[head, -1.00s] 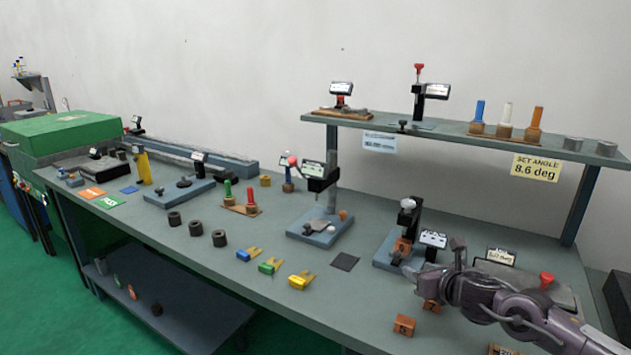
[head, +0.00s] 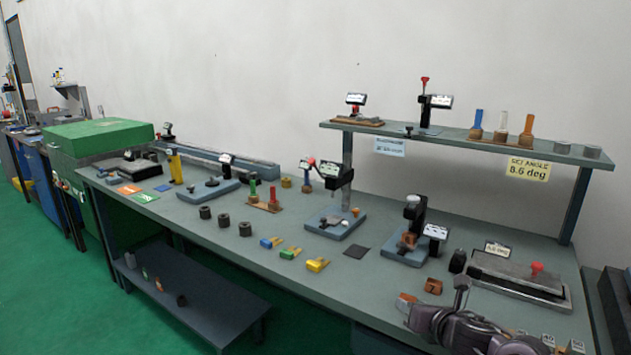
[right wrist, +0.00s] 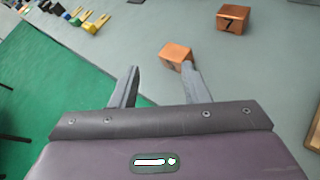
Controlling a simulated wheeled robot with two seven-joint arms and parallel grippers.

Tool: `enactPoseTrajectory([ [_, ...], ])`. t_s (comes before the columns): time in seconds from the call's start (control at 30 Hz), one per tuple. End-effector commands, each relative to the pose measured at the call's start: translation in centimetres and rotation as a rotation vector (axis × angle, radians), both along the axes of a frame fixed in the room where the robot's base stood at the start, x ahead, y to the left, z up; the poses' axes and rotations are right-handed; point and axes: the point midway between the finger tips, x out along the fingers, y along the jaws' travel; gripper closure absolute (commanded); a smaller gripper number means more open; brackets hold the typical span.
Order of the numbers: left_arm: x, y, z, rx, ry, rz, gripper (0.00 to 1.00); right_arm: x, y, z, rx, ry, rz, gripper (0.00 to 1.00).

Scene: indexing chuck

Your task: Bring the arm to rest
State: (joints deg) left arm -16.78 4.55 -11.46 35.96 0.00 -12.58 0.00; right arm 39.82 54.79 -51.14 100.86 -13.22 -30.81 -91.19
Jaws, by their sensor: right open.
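My right arm comes in at the lower right of the head view, with its gripper (head: 432,308) over the bench's front edge. In the right wrist view the right gripper (right wrist: 160,84) has its two fingers apart, with nothing between them. A copper-coloured block (right wrist: 175,54) lies beyond the right-hand finger, which partly covers it; I cannot tell whether they touch. A second copper block marked 7 (right wrist: 233,18) stands farther off on the bench. It also shows in the head view (head: 433,286). My left gripper is not in view.
The grey bench (head: 340,293) holds a grey fixture with a red knob (head: 520,276), a stand with a display (head: 408,240) and several coloured clips. A raised shelf (head: 465,142) runs behind. Green floor (right wrist: 60,88) lies open in front.

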Motion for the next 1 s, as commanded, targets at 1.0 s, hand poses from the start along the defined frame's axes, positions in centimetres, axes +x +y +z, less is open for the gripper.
enactPoseTrajectory([
  [1.0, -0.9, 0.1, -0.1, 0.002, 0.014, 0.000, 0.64, -27.7, 5.2, -9.8, 1.712, 0.595, -1.725, 0.58],
])
